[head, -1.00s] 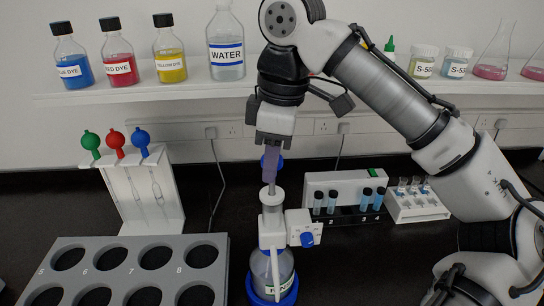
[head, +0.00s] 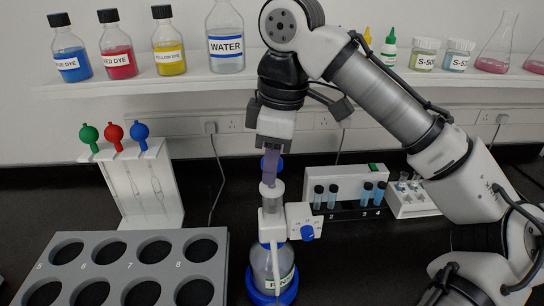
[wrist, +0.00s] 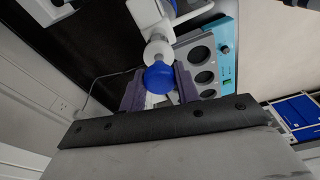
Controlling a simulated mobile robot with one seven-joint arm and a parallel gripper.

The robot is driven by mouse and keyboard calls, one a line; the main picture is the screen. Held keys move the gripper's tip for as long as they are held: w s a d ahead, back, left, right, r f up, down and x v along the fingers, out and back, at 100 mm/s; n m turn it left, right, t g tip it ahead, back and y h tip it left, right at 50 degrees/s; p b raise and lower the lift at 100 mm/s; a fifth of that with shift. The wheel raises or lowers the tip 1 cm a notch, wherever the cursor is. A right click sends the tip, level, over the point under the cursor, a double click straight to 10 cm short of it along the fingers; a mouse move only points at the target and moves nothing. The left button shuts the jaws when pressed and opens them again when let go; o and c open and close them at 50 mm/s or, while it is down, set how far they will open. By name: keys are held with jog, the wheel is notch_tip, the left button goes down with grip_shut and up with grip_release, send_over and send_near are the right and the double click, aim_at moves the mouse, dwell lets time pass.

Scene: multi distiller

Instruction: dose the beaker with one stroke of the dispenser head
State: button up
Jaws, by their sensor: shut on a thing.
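The dispenser head (head: 272,222), white with a blue dial (head: 307,233), sits on a bottle (head: 272,267) in a blue base. Its blue plunger knob (wrist: 159,77) sits between the purple fingers of my gripper (wrist: 158,88) in the wrist view. In the head view my gripper (head: 270,172) points straight down over the dispenser, shut on the knob, close above the clear barrel (head: 272,192). The fingers hide part of the knob and stem. I cannot make out a beaker in either view.
A grey rack (head: 125,265) with round wells stands at left front. A white stand (head: 140,185) with coloured-bulb pipettes is behind it. A vial rack (head: 345,190) stands at right. A shelf (head: 150,88) with bottles crosses behind my arm.

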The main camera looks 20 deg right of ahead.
jog(key=shift+f+b, duration=0.3)
jog(key=shift+f, duration=0.6)
jog(key=o, duration=1.1)
jog(key=shift+c, duration=0.2)
jog(key=shift+r, duration=0.1)
